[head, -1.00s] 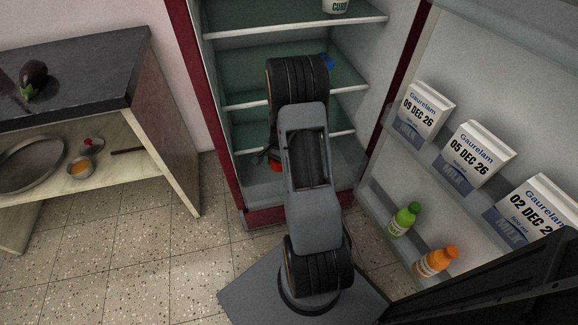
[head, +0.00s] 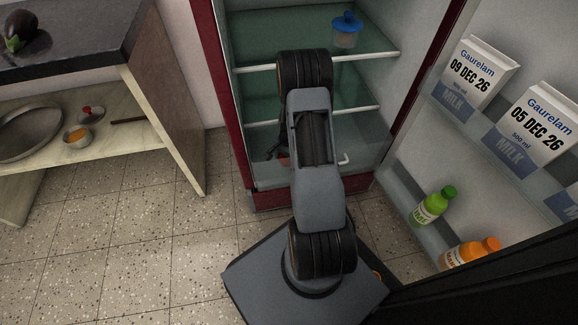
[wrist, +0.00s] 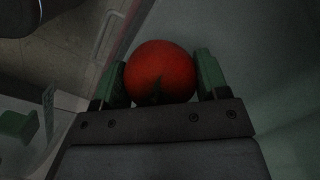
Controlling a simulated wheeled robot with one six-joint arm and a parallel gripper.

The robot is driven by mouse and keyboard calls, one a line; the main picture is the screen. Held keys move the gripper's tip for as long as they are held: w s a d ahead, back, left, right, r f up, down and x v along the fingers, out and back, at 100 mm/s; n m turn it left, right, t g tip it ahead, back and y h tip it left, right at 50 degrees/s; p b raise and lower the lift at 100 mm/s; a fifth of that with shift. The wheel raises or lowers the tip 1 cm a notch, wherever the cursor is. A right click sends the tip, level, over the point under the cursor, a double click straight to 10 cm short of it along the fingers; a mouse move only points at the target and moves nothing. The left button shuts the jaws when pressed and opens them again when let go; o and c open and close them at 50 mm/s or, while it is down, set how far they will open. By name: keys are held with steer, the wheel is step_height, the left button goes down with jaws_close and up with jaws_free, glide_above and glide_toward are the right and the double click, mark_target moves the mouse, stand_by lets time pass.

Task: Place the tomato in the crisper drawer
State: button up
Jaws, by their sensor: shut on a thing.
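The red tomato (wrist: 160,72) sits between the two green fingertips of my gripper (wrist: 162,80) in the wrist view. The gripper is shut on it. In the head view, only a small red patch of the tomato (head: 284,161) shows low in the fridge, beside my arm. The crisper drawer (head: 275,176) appears as a clear-fronted bin at the bottom of the fridge. My arm hides much of it, so I cannot tell how far it is pulled out or whether the tomato is inside its walls.
The fridge door stands open at right, with milk cartons (head: 478,73), a green bottle (head: 432,207) and an orange bottle (head: 468,253). A blue-lidded container (head: 346,30) sits on a shelf above. A counter with an eggplant (head: 20,31) stands at left.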

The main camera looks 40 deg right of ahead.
steer(key=shift+f+b, duration=0.95)
steer(key=shift+f, duration=1.6)
steer(key=shift+f, duration=0.15)
steer(key=o, duration=1)
steer(key=shift+c, duration=0.2)
steer(key=r+p, duration=0.2)
steer(key=r, duration=0.2)
steer(key=d+r+p, duration=0.1)
steer(key=r, duration=0.3)
steer(key=r+p, duration=0.2)
steer(key=r, duration=0.2)
steer(key=shift+w+d+r+p, duration=0.1)
steer(key=shift+w+d+p, duration=0.15)
steer(key=shift+p, duration=0.1)
